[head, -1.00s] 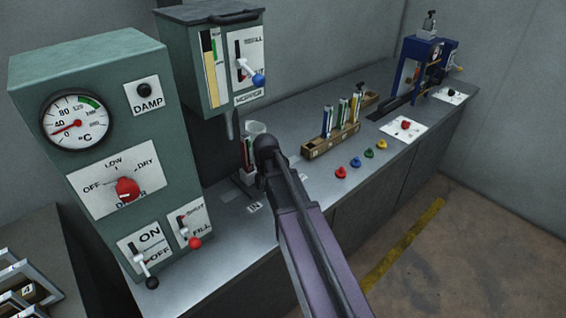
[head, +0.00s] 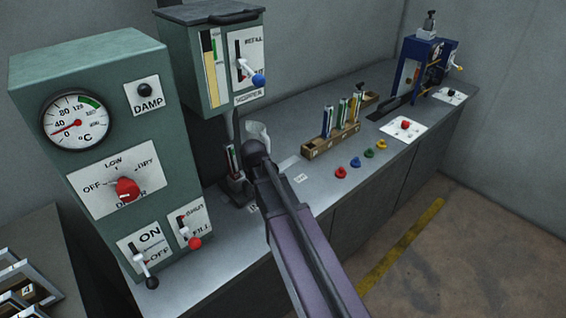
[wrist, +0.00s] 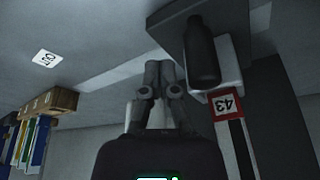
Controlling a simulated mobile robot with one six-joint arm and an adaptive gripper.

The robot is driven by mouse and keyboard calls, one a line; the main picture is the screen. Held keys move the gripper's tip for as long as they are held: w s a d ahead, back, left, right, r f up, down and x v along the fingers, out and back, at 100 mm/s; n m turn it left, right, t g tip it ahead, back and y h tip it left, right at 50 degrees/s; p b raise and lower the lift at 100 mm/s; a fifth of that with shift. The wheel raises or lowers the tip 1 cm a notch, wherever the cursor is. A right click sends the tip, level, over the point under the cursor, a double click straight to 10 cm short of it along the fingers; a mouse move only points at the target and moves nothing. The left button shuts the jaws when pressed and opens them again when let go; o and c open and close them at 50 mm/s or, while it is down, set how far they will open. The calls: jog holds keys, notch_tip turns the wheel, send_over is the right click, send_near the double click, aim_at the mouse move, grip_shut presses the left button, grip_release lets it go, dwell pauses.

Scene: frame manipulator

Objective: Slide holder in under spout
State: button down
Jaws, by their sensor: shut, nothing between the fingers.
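The dark holder (head: 237,190) stands on the bench below the hopper, with a slim tube (head: 232,160) upright in it. The hopper's dark spout (head: 236,124) hangs close above the tube; I cannot tell whether they line up. In the wrist view the holder's dark block (wrist: 165,22) carries a dark round post (wrist: 203,55), and the tube's red-edged label (wrist: 227,104) reads 43. My gripper (wrist: 160,68) is shut and empty, its fingertips close beside the post and block; contact is unclear. In the head view my arm hides the fingers.
A wooden rack (head: 322,146) of tubes stands to the right on the bench. Coloured knobs (head: 355,162) line the front edge. The green dryer cabinet (head: 110,150) stands left, the hopper (head: 212,60) above.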

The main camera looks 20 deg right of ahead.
jog(key=shift+w+d, duration=0.1)
jog(key=shift+d, duration=0.05)
jog(key=shift+w+d, duration=0.2)
jog(key=shift+d, duration=0.35)
jog(key=shift+w+d, duration=0.15)
jog(key=shift+d, duration=0.35)
jog(key=s+p+v, duration=0.1)
jog(key=p+v, duration=0.7)
jog(key=v, duration=0.1)
jog(key=shift+d+f, duration=0.15)
jog(key=shift+d, duration=0.2)
dwell(0.5)
jog(key=s+a+n+g, duration=0.1)
jog(key=s+a+g, duration=0.1)
jog(key=s, duration=0.5)
jog(key=s+a+f+n+g, duration=0.1)
jog(key=s+a+g, duration=0.1)
jog(key=s, duration=0.5)
jog(key=shift+s+a+y, duration=0.3)
jog(key=shift+a, duration=0.05)
jog(key=shift+f, duration=0.1)
dwell(2.9)
